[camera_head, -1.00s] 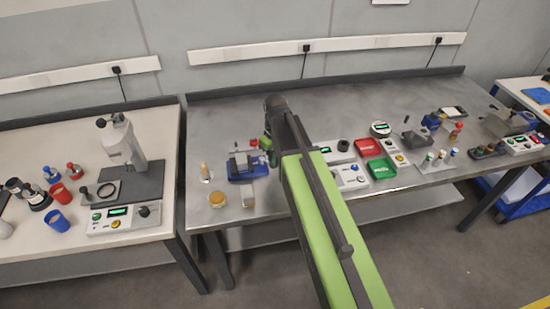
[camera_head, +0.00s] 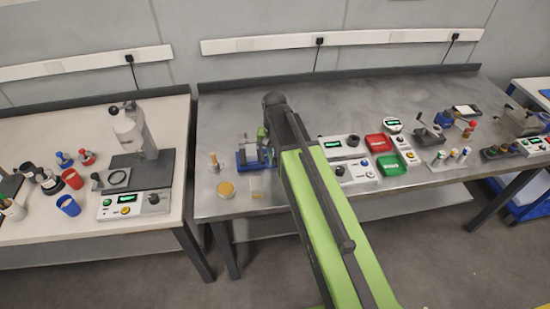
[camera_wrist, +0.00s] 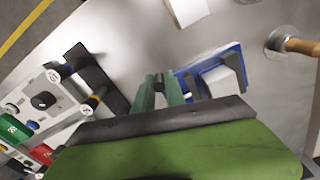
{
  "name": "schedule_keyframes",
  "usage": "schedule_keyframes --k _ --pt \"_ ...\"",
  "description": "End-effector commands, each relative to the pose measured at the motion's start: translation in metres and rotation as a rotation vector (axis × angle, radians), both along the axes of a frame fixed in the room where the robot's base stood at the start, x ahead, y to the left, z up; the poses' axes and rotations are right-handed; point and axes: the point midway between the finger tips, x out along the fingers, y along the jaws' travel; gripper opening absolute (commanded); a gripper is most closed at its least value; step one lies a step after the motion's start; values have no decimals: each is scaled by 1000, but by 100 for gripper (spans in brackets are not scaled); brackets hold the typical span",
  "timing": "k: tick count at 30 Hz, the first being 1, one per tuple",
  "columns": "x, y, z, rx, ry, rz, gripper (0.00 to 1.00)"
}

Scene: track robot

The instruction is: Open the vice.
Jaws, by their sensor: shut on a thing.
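The vice (camera_head: 247,160) is a small blue-based device with grey jaws, standing near the left end of the grey metal bench. In the wrist view the vice (camera_wrist: 229,58) shows its blue base and a pale grey block beyond my fingers. My gripper (camera_wrist: 160,90) has two green fingers, close together at the vice's near side. A small dark piece (camera_wrist: 159,80), apparently the vice's handle, sits between them. In the head view my arm covers the right side of the vice and most of the gripper. The jaw gap cannot be made out clearly.
A wooden-handled tool (camera_head: 214,163), a yellow round object (camera_head: 226,190) and a pale block (camera_head: 256,187) stand near the vice. Bench behind the vice is clear.

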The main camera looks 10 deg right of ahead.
Motion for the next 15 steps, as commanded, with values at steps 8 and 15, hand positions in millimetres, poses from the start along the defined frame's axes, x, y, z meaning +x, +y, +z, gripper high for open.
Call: schedule_keyframes --k 8,15 --pt "-2 2 0 -3 5 -54 0" --pt "-2 2 0 -3 5 -58 0"
